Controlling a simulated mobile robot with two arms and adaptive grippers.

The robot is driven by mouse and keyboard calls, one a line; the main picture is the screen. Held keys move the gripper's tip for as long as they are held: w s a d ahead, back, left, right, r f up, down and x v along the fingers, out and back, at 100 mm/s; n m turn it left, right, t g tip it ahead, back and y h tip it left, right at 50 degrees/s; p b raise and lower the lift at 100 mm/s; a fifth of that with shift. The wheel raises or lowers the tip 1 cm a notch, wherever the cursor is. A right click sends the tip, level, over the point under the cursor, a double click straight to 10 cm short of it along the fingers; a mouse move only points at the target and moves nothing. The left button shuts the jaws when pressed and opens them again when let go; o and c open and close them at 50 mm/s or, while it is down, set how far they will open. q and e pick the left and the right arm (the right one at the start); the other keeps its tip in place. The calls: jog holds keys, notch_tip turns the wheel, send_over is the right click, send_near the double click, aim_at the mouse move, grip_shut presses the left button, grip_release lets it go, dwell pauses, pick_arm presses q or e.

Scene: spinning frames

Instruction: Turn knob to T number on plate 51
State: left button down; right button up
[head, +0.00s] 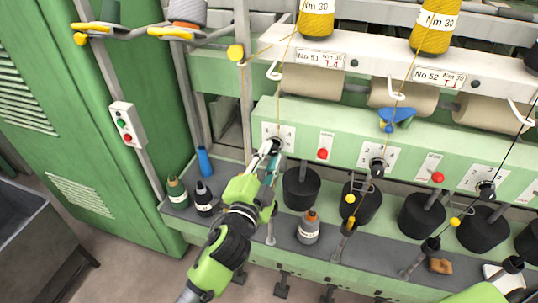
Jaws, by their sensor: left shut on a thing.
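Plate 51 (319,59) is a white label on the upper rail at centre, reading "No 51", "Nm 30" and a red "T 4". Below it to the left, a white dial plate (287,132) sits at the left end of the green panel. My left gripper (271,150) reaches up to this dial and is shut on its dark knob. The fingers cover most of the knob, so its pointing direction cannot be read.
Plate 52 (440,77) reads T 1. Other knobs (377,165) and red buttons (322,154) line the panel. Bottles (177,192) and a grey bottle (309,228) stand on the shelf near my left arm. Dark round rollers (301,188) sit below the panel.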

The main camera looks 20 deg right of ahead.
dwell(0.4)
pick_arm(q)
jog(key=c, duration=1.8)
grip_release()
jog(key=shift+o, duration=0.2)
jog(key=shift+s+a, duration=0.25)
jog(key=shift+s, duration=0.1)
jog(key=v, duration=1.1)
jog(key=shift+f, duration=0.1)
